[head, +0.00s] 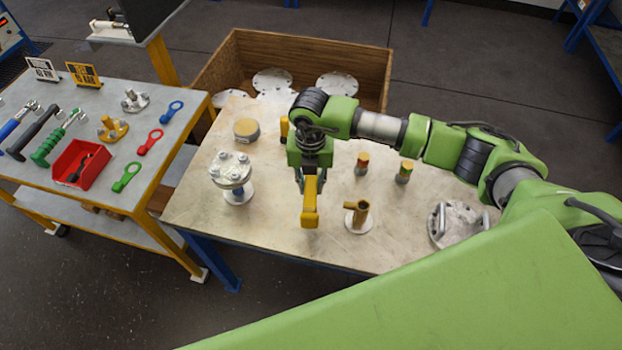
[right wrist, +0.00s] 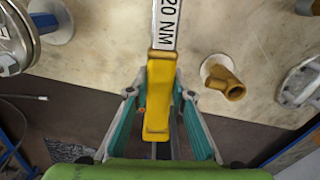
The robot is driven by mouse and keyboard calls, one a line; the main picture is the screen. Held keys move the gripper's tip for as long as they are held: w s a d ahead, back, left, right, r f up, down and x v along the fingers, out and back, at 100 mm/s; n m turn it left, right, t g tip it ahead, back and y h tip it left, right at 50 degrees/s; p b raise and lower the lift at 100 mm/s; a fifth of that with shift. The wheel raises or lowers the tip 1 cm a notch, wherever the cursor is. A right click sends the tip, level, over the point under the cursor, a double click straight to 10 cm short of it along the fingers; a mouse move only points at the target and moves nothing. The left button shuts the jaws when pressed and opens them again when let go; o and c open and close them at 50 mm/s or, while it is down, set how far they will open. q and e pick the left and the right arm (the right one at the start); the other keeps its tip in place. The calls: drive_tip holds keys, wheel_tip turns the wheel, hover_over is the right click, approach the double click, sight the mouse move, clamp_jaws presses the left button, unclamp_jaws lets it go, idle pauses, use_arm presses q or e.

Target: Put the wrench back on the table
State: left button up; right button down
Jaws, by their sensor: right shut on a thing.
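The wrench (head: 311,205) has a yellow handle, held in my right gripper (head: 305,184) over the work table (head: 268,225). The right wrist view shows its handle (right wrist: 158,95) between the teal fingers of my right gripper (right wrist: 160,128). A pale shaft marked "20 NM" runs up from the handle there. In the head view my gripper and arm hide part of the wrench. I cannot tell how far it is from the table top. My left gripper is not in view.
A flanged vessel (head: 231,178) stands left of the wrench, a brass pipe piece (head: 357,215) right of it. A tool table (head: 140,92) is at left, a wooden crate (head: 330,47) behind.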

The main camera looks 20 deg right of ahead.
drive_tip(key=shift+f+b, duration=0.85)
drive_tip(key=shift+f, duration=0.3)
drive_tip(key=shift+w+f+b, duration=0.1)
drive_tip(key=shift+f+b, duration=2)
drive_tip(key=shift+f, duration=0.75)
drive_tip(key=shift+f+b, duration=0.4)
drive_tip(key=shift+f, duration=0.1)
drive_tip(key=c, duration=1.2)
unclamp_jaws()
drive_tip(key=shift+c, duration=0.2)
drive_tip(key=shift+r+p, duration=2.45)
drive_tip(key=shift+r, duration=1.1)
drive_tip(key=shift+s+f, duration=0.15)
drive_tip(key=shift+s, duration=0.05)
